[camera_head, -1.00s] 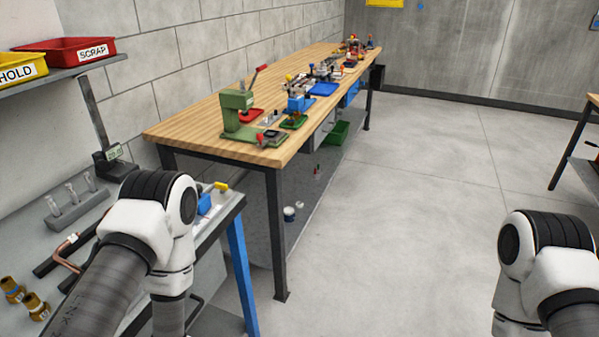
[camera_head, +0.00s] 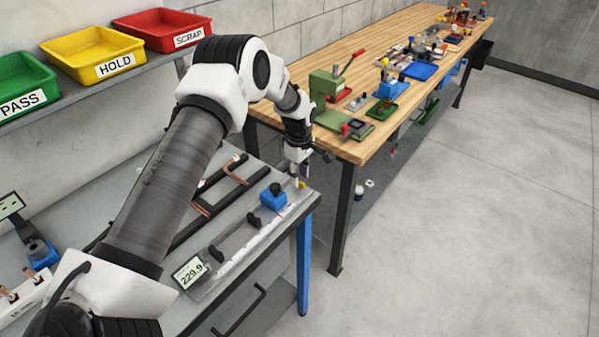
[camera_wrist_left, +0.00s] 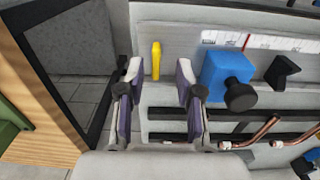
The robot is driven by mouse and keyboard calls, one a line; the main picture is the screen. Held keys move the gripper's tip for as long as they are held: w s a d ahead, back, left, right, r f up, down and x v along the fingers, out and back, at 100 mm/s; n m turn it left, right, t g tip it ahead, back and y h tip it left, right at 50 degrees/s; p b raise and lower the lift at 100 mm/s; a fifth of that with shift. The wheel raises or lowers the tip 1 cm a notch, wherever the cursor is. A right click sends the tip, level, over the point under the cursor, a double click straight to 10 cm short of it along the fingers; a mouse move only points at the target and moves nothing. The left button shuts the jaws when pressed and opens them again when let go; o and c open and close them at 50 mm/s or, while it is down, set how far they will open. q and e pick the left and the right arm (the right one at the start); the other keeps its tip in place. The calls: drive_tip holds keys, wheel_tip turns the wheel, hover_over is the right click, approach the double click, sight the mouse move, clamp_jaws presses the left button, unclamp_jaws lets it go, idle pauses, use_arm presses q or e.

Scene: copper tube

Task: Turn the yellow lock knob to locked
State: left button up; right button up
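The yellow lock knob (camera_wrist_left: 156,60) is a narrow yellow bar in the left wrist view. It stands on the grey gauge fixture (camera_wrist_left: 180,45), left of the blue slider block (camera_wrist_left: 226,72) with its black knob. My left gripper (camera_wrist_left: 159,80) is open and empty, pointing down, with the yellow knob between the lines of its fingertips; contact cannot be told. In the head view the yellow knob (camera_head: 302,184) shows as a small patch at the fixture's far end, partly hidden by my left gripper (camera_head: 296,175). My right gripper is not in view.
A digital readout (camera_head: 190,271) showing 229.9 is at the fixture's near end. Copper tubes (camera_head: 236,172) lie on black rails behind it. Green, yellow (camera_head: 95,54) and red bins stand on a shelf above. A wooden workbench (camera_head: 300,73) with fixtures stands beyond.

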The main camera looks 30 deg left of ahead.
use_arm(q)
drive_tip(key=shift+w+a+f, duration=0.1)
drive_tip(key=shift+a+f, duration=0.05)
drive_tip(key=shift+f, duration=0.45)
drive_tip(key=shift+w+a+f, duration=0.1)
drive_tip(key=shift+a+f, duration=0.05)
drive_tip(key=shift+f, duration=0.45)
drive_tip(key=shift+w+a+f, duration=0.15)
drive_tip(key=shift+w+f, duration=0.1)
drive_tip(key=shift+f, duration=0.05)
drive_tip(key=shift+s+d+r, duration=0.25)
drive_tip(key=shift+r, duration=0.05)
clamp_jaws()
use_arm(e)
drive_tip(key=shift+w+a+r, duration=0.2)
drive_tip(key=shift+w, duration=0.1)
